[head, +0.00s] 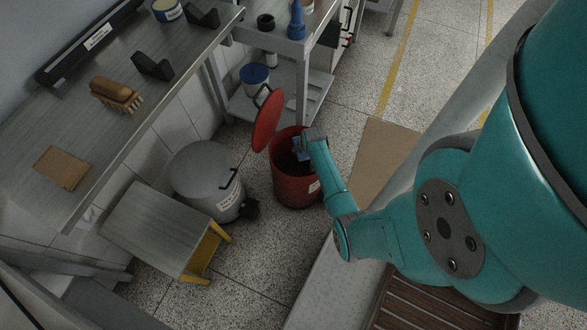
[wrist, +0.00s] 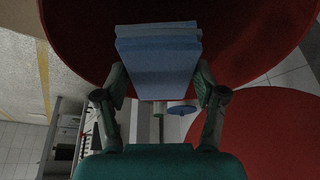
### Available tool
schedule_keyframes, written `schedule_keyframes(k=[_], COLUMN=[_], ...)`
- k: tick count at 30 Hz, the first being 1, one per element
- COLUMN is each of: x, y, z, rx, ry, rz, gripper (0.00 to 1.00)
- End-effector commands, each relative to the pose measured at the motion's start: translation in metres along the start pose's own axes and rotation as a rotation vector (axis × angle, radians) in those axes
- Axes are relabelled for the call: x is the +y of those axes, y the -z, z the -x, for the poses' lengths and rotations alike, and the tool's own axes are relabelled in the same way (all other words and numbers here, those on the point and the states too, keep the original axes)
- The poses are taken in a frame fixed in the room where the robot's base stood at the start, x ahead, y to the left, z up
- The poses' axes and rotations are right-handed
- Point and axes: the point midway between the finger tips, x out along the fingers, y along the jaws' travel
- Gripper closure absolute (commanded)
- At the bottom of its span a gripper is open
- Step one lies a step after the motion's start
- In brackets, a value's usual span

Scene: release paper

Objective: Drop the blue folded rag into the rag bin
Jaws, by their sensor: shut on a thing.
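The blue folded rag (wrist: 160,62) is held between the two fingers of my gripper (wrist: 160,85) in the wrist view. In the head view, my gripper (head: 303,148) and a small blue part of the rag (head: 298,154) are at the mouth of the red rag bin (head: 296,188). The bin stands on the floor with its red lid (head: 267,120) swung open to the left. In the wrist view, the rag is in front of the bin's dark red inside (wrist: 85,30), and the lid (wrist: 255,130) shows at lower right. The rag's exact height against the rim is unclear.
A grey pedal bin (head: 205,175) stands left of the red bin, with a small step stool (head: 160,230) nearer. A workbench (head: 120,140) with a brush (head: 116,94) runs along the left. A metal shelf table (head: 285,45) stands behind. A cardboard sheet (head: 378,155) lies right.

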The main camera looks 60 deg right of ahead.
Motion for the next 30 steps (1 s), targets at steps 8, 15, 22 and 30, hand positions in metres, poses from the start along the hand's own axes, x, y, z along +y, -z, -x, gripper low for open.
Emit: schedule_keyframes(k=[8, 15, 22, 30], x=[-0.0002, -0.0002, -0.0002, -0.0001], y=[-0.0017, -0.0019, -0.0021, -0.0025], z=[-0.0046, -0.0045, -0.0045, 0.0030], rx=[0.000, 0.000, 0.000, 0.001], ry=[0.000, 0.000, 0.000, 0.000], rz=[0.000, 0.000, 0.000, 0.000], gripper=[0.63, 0.01, 0.01, 0.01])
